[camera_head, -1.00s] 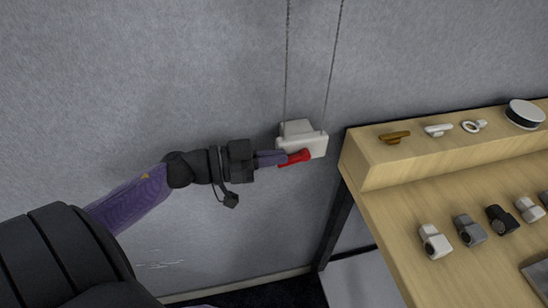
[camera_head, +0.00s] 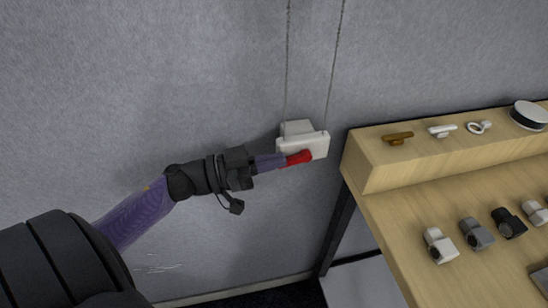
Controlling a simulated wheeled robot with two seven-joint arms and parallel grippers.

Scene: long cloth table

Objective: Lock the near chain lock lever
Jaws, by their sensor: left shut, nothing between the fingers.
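The chain lock (camera_head: 297,129) is a white box on the grey wall, with two thin chains (camera_head: 287,62) running up from it. Its red lever (camera_head: 299,157) shows at the lower front of the box, pointing left. My left gripper (camera_head: 283,162) comes in from the left, shut and empty, with its fingertips at the left end of the red lever. They look to be touching it, but I cannot tell for sure. The fingers hide part of the lever's left end. My right gripper is not in view.
A wooden table with a raised back shelf (camera_head: 430,163) stands to the right, its left edge close to the chain lock. Small handles (camera_head: 397,138) and a round white-and-black piece (camera_head: 530,115) lie on the shelf. Several small fittings (camera_head: 440,246) stand below. The wall left of the lock is clear.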

